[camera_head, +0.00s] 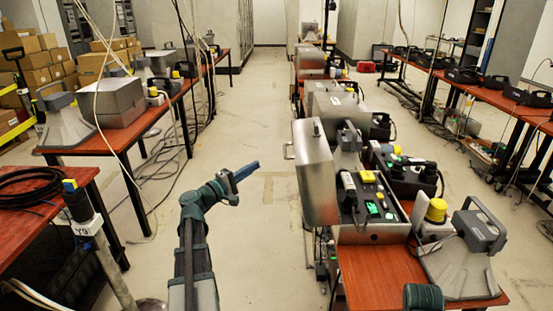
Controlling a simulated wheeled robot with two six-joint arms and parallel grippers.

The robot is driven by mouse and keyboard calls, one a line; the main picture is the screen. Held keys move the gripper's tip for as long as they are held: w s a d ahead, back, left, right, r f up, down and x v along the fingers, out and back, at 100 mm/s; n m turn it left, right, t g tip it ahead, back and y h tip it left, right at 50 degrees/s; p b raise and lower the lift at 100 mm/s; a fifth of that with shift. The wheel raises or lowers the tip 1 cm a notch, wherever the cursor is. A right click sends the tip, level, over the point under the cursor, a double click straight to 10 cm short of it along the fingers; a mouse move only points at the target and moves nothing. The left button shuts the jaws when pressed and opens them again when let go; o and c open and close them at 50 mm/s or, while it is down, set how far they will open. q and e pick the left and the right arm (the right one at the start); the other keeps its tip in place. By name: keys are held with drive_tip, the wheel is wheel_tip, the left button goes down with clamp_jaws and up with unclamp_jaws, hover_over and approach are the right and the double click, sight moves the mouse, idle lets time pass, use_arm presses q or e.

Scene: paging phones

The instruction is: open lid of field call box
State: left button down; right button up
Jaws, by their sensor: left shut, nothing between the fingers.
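A grey metal field call box (372,234) stands on the red-brown table at the right. Its lid (315,172) stands upright on the box's left side, with handles on it. The box's inside shows dark panels with green lit keys, a yellow block and a handset. My left gripper (247,171) is shut and empty over the aisle floor, left of the lid and apart from it. My right gripper is out of view; only a piece of my right arm shows at the bottom edge.
A yellow-capped device (436,211) and a grey desk phone (466,246) stand right of the box. A closed metal case (112,102) is on the left table (62,157). A pole marked Y9 (84,226) stands at the left. The middle aisle is clear.

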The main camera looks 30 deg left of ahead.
use_arm(q)
drive_tip(key=p, duration=0.1)
approach(285, 152)
wheel_tip(285, 152, up, 4)
drive_tip(key=w+d, duration=0.2)
drive_tip(key=shift+w+d+r+p, duration=0.15)
drive_tip(key=shift+w+d, duration=0.1)
drive_tip(key=shift+d, duration=0.35)
drive_tip(key=shift+w+d+r+p, duration=0.15)
drive_tip(key=shift+w+d, duration=0.1)
drive_tip(key=shift+d, duration=0.4)
drive_tip(key=shift+w+d+r+p, duration=0.15)
drive_tip(key=shift+w+d, duration=0.1)
drive_tip(key=shift+d, duration=0.35)
